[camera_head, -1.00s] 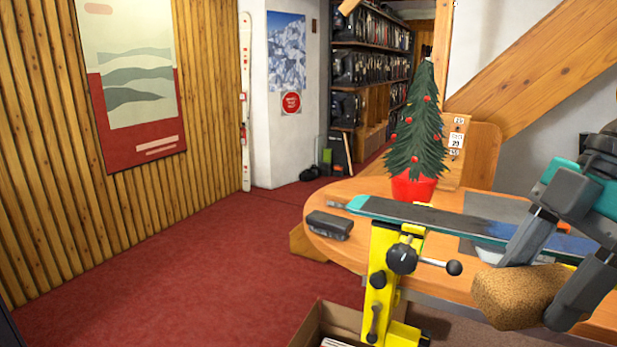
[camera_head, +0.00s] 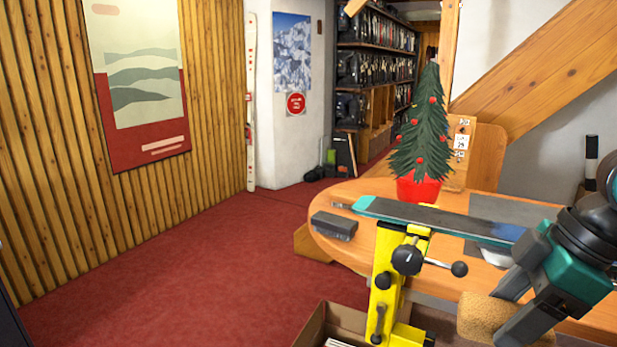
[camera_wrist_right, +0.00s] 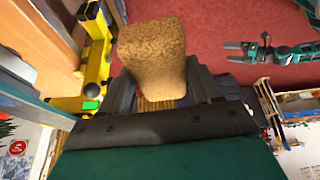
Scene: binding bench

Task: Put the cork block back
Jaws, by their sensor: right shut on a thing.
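The cork block (camera_head: 483,318) is a tan, speckled block with rounded edges at the lower right of the head view. My right gripper (camera_head: 512,312) is shut on it and holds it in front of the bench edge, right of the yellow vise. In the right wrist view the cork block (camera_wrist_right: 153,55) stands out between the fingers of the right gripper (camera_wrist_right: 165,92). My left gripper (camera_wrist_right: 248,50) shows at the upper right of the wrist view, with its fingers apart and nothing between them. It is not in the head view.
A ski (camera_head: 440,218) lies across the yellow vise (camera_head: 387,270) over the wooden bench (camera_head: 350,188). A dark grey block (camera_head: 334,226) sits at the bench's left end. A small potted tree (camera_head: 420,145) stands behind. An open cardboard box (camera_head: 318,325) is below the vise. Red floor is free at left.

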